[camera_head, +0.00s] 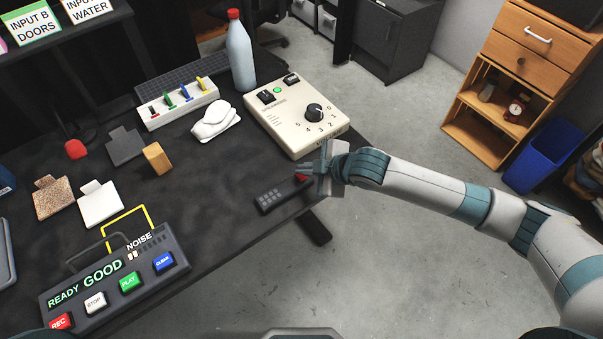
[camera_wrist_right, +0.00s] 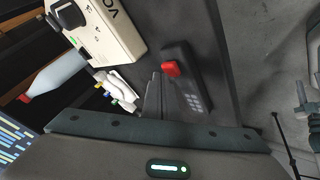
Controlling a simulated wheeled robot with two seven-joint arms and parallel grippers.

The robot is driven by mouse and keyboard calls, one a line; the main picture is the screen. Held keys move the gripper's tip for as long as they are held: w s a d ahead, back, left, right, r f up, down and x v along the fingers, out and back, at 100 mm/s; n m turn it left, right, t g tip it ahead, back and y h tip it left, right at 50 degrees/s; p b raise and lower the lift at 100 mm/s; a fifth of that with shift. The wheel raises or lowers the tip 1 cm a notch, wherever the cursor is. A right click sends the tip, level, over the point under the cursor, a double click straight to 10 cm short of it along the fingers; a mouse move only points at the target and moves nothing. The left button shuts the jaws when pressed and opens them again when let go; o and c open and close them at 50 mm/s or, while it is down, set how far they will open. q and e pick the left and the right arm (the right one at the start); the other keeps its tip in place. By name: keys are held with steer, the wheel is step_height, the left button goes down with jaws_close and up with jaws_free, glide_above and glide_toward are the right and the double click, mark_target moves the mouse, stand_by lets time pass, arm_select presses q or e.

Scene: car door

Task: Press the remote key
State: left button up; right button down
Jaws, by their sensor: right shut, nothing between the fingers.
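The black remote (camera_head: 282,194) lies on the dark table near its right edge, with a red key at its far end (camera_head: 303,178). In the right wrist view, the remote (camera_wrist_right: 190,88) shows its red key (camera_wrist_right: 171,69) and a grid of small grey buttons. My right gripper (camera_head: 307,171) is shut and empty, with its fingertips close by the red key. In the wrist view, the fingertips (camera_wrist_right: 155,78) appear just left of the key. I cannot tell whether they touch it. My left gripper is not in view.
A cream control box (camera_head: 297,112) with a dial stands just beyond the remote. A bottle (camera_head: 240,57), a white switch strip (camera_head: 178,103) and a recorder (camera_head: 116,277) are also on the table.

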mark_target(305, 177)
steer(key=shift+r+p, duration=2.85)
steer(key=shift+r, duration=0.15)
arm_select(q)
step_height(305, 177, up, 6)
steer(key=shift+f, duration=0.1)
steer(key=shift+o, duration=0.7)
